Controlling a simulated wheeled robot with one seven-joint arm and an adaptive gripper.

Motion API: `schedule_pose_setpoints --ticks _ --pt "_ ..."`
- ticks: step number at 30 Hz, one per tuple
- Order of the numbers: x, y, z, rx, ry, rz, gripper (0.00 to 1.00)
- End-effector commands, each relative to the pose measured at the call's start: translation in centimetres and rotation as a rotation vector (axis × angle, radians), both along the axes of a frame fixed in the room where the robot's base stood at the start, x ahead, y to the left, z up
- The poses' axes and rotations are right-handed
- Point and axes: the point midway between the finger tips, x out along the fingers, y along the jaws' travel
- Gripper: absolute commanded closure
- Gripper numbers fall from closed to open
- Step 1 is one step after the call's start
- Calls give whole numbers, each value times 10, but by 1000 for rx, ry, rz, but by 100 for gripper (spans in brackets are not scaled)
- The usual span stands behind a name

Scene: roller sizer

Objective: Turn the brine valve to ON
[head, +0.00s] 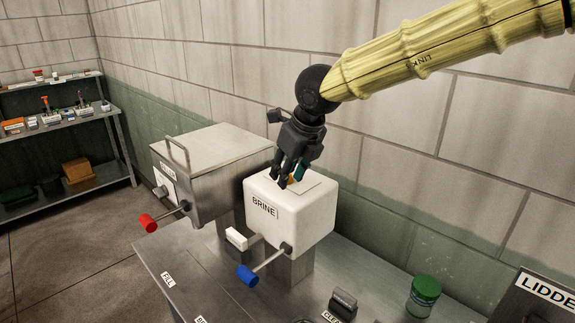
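The white brine box (285,222) stands on a steel counter and has BRINE written on its front. A valve lever (268,262) with a blue knob (247,276) sticks out from the low front of the box, pointing down-left. No ON mark can be made out. My gripper (290,182) points down at the top of the box, above and behind the lever and apart from it. A small orange patch and a teal patch show at its fingers. I cannot tell what they are, whether the fingers touch the box top, or whether they are closed.
A steel box (215,160) with a red-knobbed lever (149,222) stands left of the brine box. A white block (237,239) sits beside the blue-knobbed lever. A green-lidded jar (425,290) stands at the right. The wall is close behind. Space in front of the blue knob looks clear.

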Motion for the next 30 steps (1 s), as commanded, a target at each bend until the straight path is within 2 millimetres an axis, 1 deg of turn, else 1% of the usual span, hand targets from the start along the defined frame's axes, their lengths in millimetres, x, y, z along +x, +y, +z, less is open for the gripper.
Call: schedule_pose_setpoints --ticks 1,4,6,8,9,11,12,13,15,16,17,21,30 --pt "20 1 -8 4 13 -6 67" --pt "49 3 -23 3 36 -5 67" --pt "63 3 -31 3 46 -4 67" --pt "71 3 -37 3 53 -5 67" --pt "74 2 -38 4 54 -5 72" --pt "73 2 -36 4 53 -6 83" --pt "69 2 -33 3 50 -6 91" --pt "66 2 -31 4 46 -6 93" --pt "58 0 -25 3 38 -8 92" --pt "55 -1 -24 4 37 -10 94" --pt "53 -2 -23 3 35 -11 99" --pt "48 -5 -17 5 31 -16 100" --pt "54 -2 -20 5 36 -13 100"
